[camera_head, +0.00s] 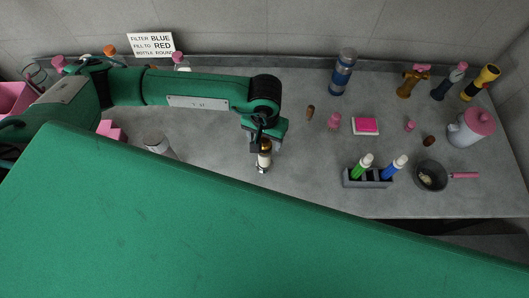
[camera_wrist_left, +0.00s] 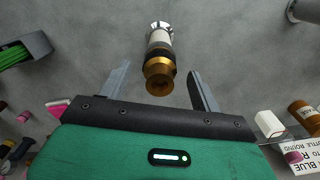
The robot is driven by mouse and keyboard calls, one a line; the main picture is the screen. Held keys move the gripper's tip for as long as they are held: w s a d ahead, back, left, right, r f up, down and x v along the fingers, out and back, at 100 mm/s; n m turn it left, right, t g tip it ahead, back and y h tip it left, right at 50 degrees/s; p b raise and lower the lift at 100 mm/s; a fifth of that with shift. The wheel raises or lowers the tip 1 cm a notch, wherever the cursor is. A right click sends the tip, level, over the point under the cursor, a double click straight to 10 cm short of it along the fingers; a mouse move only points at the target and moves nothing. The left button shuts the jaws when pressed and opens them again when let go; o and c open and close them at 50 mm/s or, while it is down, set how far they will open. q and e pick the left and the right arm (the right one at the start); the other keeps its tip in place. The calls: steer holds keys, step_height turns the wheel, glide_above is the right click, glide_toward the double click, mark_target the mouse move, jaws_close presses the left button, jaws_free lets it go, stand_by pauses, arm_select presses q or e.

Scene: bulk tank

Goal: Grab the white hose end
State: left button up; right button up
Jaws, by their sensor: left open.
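A short white fitting with a brass-coloured end and a dark band, which looks like the white hose end (camera_head: 264,160), stands out at the middle of the grey counter. In the left wrist view the hose end (camera_wrist_left: 160,44) points its brass end towards me, with a silvery tip at its far end. My left gripper (camera_head: 262,144) is over it in the head view. In the wrist view my left gripper (camera_wrist_left: 159,72) is open, with one finger on each side of the brass end and visible gaps between. My right gripper does not show.
A grey holder (camera_head: 367,181) with a green and a blue bottle stands to the right, beside a small pan (camera_head: 430,176). A blue bottle (camera_head: 343,72) stands behind. A pale cylinder (camera_head: 156,142) is to the left. A sign (camera_head: 151,44) leans at the back wall.

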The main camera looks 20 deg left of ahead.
arm_select(q)
steer(key=shift+f, duration=1)
jaws_close()
steer(key=shift+r, duration=0.15)
